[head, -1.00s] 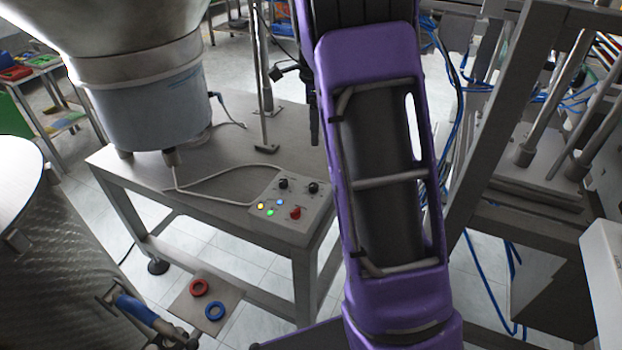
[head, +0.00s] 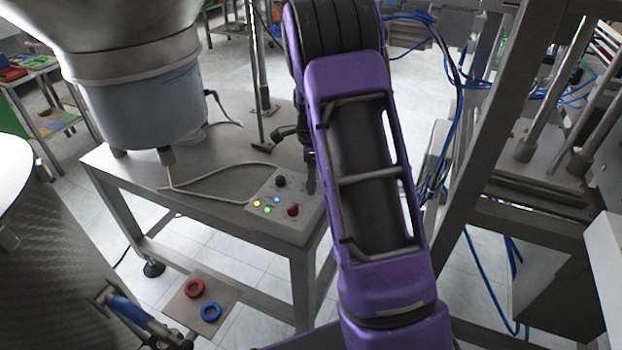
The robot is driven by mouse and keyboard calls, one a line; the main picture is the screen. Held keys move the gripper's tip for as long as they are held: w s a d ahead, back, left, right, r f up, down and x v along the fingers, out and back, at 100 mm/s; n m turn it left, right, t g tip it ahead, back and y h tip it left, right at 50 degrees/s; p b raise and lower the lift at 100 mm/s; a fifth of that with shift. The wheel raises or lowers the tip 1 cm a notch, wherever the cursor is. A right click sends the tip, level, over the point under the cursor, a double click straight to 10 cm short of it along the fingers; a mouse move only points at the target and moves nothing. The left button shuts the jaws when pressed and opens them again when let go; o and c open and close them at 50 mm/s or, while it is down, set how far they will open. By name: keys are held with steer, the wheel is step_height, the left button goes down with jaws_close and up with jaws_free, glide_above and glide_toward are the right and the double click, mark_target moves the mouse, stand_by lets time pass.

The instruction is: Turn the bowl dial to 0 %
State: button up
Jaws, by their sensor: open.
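The grey control box (head: 270,218) sits on the right front part of the steel table. Its left black dial (head: 280,182) shows clearly. The right black dial is covered by my gripper (head: 310,180). A red knob (head: 293,210) and several small lit buttons (head: 266,204) are on the box's front part. I cannot read labels, so I cannot tell which dial is the bowl dial or where it points. My gripper is open, seen partly behind my purple arm, with a dark finger over the right dial's place. I cannot tell whether it touches the dial.
The bowl feeder (head: 145,100) stands on the table (head: 215,160) at the left, with a grey cable running to the box. A steel post (head: 259,90) stands behind the box. A metal frame (head: 480,160) rises at the right. Red and blue rings (head: 210,311) lie on a low plate.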

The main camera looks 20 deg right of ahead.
jaws_close()
stand_by(0.4)
